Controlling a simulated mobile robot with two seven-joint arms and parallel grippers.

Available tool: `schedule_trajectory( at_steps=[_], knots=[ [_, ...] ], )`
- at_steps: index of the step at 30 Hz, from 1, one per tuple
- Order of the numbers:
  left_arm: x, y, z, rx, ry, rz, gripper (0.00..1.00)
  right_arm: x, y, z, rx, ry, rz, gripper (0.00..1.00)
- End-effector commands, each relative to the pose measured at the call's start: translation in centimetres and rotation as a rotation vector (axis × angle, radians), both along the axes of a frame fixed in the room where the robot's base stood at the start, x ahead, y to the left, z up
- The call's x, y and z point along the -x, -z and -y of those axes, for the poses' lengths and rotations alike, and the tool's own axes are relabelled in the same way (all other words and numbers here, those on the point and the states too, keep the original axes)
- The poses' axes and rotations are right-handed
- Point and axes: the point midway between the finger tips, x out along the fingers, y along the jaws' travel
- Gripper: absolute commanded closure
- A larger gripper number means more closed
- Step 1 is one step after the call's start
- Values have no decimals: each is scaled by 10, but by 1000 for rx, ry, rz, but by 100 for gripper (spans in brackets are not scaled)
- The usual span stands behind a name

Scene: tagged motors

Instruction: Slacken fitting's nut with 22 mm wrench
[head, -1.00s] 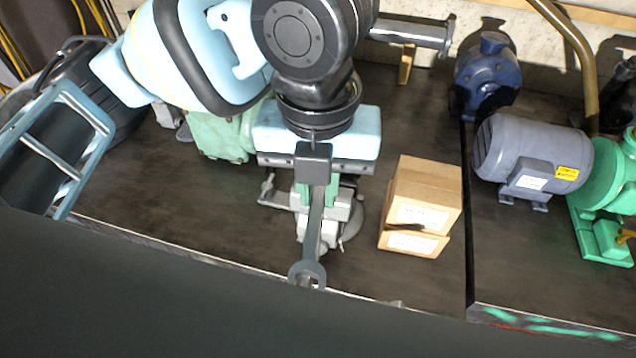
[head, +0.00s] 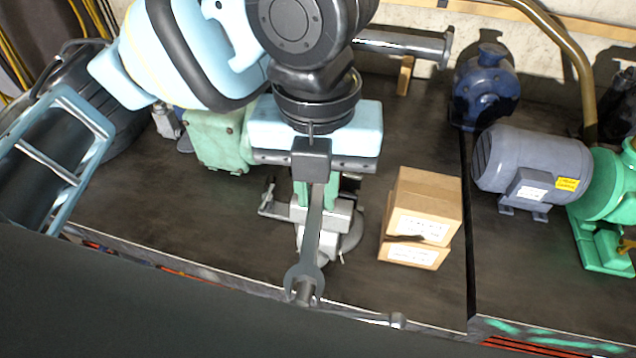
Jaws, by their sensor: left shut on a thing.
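My left gripper (head: 312,160) is shut on the dark grey open-ended wrench (head: 311,235), which hangs down toward the bench's front edge. The wrench's open jaw is at its lower end. A short grey metal cylinder (head: 305,293), perhaps part of the fitting, shows at the jaw opening. I cannot tell whether the jaw is around it or only in front of it. No separate nut can be made out. A grey bench vise (head: 343,243) stands behind the wrench, partly hidden by it. My right gripper is not in view.
Two stacked cardboard boxes (head: 425,205) stand right of the wrench. A grey motor (head: 530,165), a green pump (head: 608,185) and a blue pump (head: 484,90) are farther right. A small metal end (head: 397,320) shows at the front edge. The bench top (head: 160,215) is clear at left.

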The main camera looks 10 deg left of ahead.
Motion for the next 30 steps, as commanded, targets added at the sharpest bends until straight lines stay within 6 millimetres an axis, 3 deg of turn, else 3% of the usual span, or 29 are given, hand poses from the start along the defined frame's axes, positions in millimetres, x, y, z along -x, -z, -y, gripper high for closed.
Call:
schedule_trajectory(
  at_steps=[9,20,30],
  knots=[
    [-1,1,-24,1,208,-2,100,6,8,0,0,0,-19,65],
    [-1,0,-32,0,277,1,100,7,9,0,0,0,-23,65],
    [-8,1,-56,0,499,-1,100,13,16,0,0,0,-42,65]
  ],
)
